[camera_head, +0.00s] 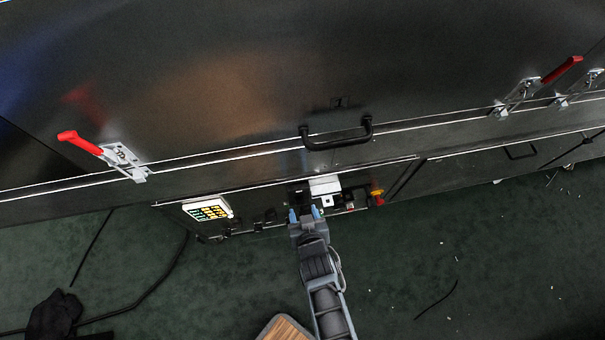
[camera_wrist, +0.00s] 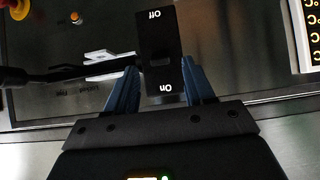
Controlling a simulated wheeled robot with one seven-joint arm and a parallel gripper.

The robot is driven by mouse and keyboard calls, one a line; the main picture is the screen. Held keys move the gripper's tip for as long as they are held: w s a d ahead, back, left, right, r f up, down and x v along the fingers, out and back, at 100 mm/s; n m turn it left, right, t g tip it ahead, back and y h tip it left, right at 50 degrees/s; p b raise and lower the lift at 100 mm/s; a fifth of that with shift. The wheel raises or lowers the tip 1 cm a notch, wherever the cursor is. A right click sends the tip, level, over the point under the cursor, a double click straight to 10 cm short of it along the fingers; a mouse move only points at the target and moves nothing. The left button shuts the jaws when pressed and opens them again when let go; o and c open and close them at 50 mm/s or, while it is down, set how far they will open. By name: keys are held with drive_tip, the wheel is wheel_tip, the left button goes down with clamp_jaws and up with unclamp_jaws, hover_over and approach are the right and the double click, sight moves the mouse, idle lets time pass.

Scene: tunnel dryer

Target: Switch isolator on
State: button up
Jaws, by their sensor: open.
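The isolator is a black block (camera_wrist: 160,42) on the panel, with upside-down labels "Off" at its top and "On" at its bottom in the wrist view. A small dark slot or lever shows between the labels; its position is unclear. My gripper (camera_wrist: 160,68) is open, with one blue finger on each side of the isolator's "On" end. I cannot tell whether the fingers touch it. In the head view my gripper (camera_head: 305,214) is at the machine's lower control panel and hides most of the isolator.
A red and yellow stop button (camera_head: 377,196) is right of my gripper, and a keypad (camera_head: 208,210) is left. A black handle (camera_head: 337,136) and red clamp levers (camera_head: 80,142) stick out above. A dark bar (camera_wrist: 62,75) crosses left of the isolator. Cables lie on the green floor.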

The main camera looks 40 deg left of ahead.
drive_tip(key=shift+p+v, duration=2.25)
drive_tip(key=shift+v, duration=0.2)
